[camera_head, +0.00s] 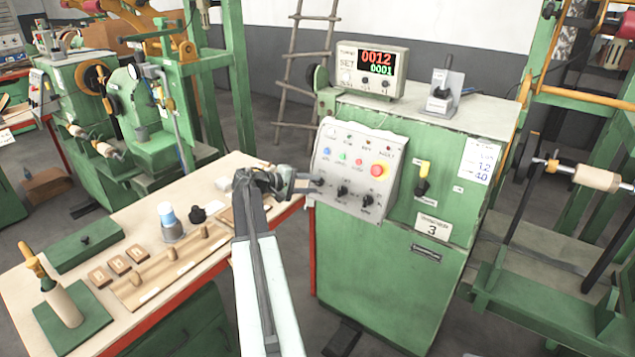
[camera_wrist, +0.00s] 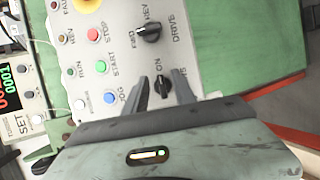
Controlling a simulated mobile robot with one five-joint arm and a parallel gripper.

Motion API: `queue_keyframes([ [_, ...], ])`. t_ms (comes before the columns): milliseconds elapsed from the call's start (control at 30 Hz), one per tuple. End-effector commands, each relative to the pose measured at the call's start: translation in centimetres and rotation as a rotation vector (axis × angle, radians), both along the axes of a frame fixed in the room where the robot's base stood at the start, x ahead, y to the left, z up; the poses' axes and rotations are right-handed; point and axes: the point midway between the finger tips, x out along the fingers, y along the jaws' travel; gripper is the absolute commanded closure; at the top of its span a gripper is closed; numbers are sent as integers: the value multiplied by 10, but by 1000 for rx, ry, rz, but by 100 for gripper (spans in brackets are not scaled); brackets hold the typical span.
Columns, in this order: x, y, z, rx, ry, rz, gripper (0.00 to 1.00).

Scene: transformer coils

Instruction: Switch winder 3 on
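Winder 3 is the green cabinet (camera_head: 390,270) with a "3" plate (camera_head: 433,227). Its light grey control panel (camera_head: 352,160) carries lamps, push buttons, a red emergency stop (camera_head: 380,170) and black rotary knobs along the bottom. In the wrist view the panel appears turned sideways, with a black knob (camera_wrist: 163,88) marked "ON" and a drive knob (camera_wrist: 149,33) marked "FWD" and "REV". My gripper (camera_wrist: 162,82) is open at the panel's lower left corner, one finger on each side of the ON knob. Whether the fingers touch the knob cannot be told. In the head view my gripper (camera_head: 309,184) partly hides this knob.
A counter display (camera_head: 372,70) reading 0012 and 0001 stands on the cabinet. A green frame with a roller (camera_head: 597,178) stands right.

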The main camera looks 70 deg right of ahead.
Motion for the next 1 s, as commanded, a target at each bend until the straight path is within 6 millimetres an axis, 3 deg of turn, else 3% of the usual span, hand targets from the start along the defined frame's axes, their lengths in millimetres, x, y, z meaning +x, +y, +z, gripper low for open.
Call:
queue_keyframes([
  [300, 30, 43, 23, 0, 0, 0, 68],
  [800, 34, 45, 22, 0, 0, 3, 68],
  [867, 47, 51, 23, -1, 0, 21, 68],
  [967, 95, 76, 27, 0, -1, 96, 68],
  [1000, 122, 93, 29, -1, -1, 139, 68],
])
